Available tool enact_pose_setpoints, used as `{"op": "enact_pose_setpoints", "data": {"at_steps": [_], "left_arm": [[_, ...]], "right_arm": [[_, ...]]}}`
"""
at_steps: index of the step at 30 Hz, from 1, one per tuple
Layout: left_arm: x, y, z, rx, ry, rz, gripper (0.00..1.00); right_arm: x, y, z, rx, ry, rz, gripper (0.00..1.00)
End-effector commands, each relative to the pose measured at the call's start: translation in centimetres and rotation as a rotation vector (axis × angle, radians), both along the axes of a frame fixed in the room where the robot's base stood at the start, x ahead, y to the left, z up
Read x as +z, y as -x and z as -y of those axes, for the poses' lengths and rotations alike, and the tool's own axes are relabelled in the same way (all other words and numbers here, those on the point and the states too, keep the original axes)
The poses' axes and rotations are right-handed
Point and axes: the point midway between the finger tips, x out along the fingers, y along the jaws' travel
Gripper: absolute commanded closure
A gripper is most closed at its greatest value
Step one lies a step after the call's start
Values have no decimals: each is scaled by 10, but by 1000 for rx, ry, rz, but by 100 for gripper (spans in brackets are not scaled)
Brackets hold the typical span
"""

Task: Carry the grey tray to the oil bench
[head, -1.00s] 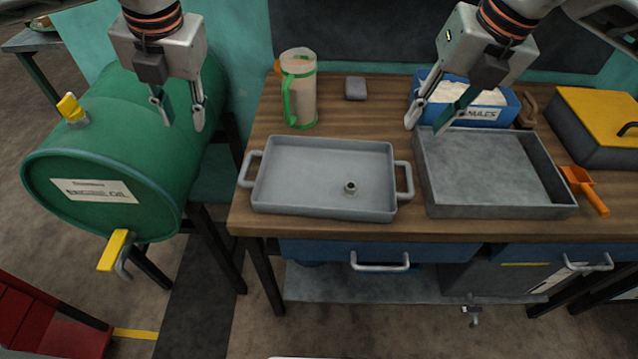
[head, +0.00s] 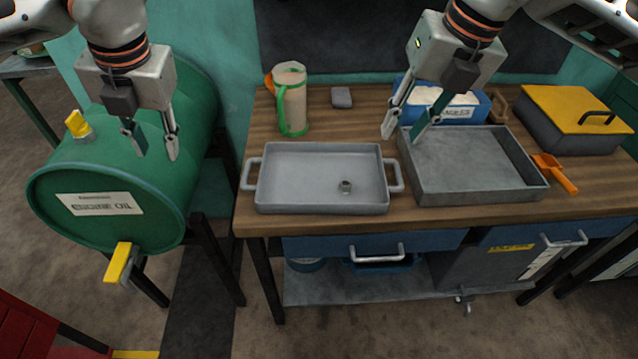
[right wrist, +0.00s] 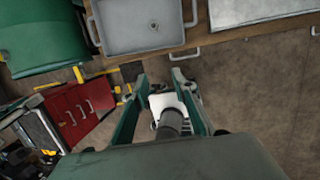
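The grey tray (head: 300,205) with a loop handle at each end lies flat on the wooden bench (head: 245,215). A small metal nut (head: 345,187) lies in it. The tray also shows at the top of the right wrist view (right wrist: 120,45). My left gripper (head: 155,154) is open and empty, in front of the green drum in the picture, left of the tray. My right gripper (head: 403,138) is open and empty, above and right of the tray's right handle; its open fingers also show in the right wrist view (right wrist: 161,80). Neither gripper touches the tray.
A green oil drum (head: 100,180) with a yellow tap stands left of the bench. A handleless grey pan (head: 470,165) sits close right of the tray. A jug (head: 290,95), blue granules box (head: 480,108), orange scoop (head: 555,172) and yellow-lidded box (head: 575,110) are also on the bench.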

Motion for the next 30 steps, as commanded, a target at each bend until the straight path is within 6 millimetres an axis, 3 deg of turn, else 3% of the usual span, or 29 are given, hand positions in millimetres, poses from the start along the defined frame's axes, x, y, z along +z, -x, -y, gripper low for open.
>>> {"op": "enact_pose_setpoints", "data": {"at_steps": [9, 15, 21, 30], "left_arm": [[-1, 0, 0, 0, 0, 0, 73], [-1, 0, 0, 0, 0, 0, 73], [-1, 0, 0, 0, 0, 0, 73], [-1, 0, 0, 0, 0, 0, 73]], "right_arm": [[64, 10, 14, -1, -1, 8, 73], [91, 15, 20, -2, 0, 4, 73], [102, 17, 23, 0, 0, 3, 73], [102, 18, 23, 1, 0, 2, 73]]}}
